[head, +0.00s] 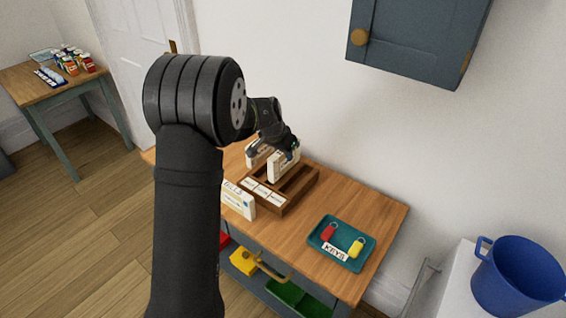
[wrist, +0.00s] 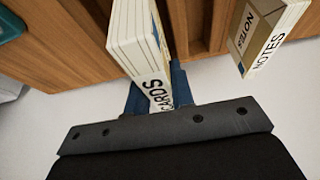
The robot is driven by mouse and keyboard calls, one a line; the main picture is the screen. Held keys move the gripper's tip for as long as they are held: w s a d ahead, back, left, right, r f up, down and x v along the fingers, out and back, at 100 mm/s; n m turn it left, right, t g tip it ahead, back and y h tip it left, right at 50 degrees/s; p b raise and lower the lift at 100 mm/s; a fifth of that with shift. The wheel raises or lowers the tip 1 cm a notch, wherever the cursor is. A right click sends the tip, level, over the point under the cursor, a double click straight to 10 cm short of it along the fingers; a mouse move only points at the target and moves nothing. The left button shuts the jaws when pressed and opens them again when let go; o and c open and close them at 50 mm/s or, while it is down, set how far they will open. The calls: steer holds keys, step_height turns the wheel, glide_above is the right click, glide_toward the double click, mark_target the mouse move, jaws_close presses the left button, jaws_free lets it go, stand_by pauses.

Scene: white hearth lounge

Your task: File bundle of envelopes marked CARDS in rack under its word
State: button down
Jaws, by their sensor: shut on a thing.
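The bundle of envelopes marked CARDS (wrist: 138,42) is white with a black word on its end, and my gripper (wrist: 157,92) is shut on it with blue fingers on both sides. In the head view the held bundle (head: 283,167) is upright at the brown wooden rack (head: 298,188), below my gripper (head: 286,146). I cannot tell whether its lower edge is inside a slot. Slots of the rack (wrist: 198,32) show beside the bundle in the wrist view. White labels (head: 263,191) line the rack's front; their words are too small to read.
A bundle marked NOTES (wrist: 262,42) stands to the right in the wrist view. Another bundle (head: 238,200), seemingly marked BILLS, stands on the wooden table (head: 375,215) left of the rack. A teal tray (head: 322,246) holds red and yellow key tags. My arm hides the table's left part.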

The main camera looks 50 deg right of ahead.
mark_target(283, 163)
steer(key=shift+w+f, duration=0.3)
steer(key=shift+f, duration=1.9)
steer(key=shift+f, duration=0.1)
steer(key=c, duration=1.3)
jaws_free()
steer(key=shift+o, duration=0.2)
steer(key=v, duration=1.2)
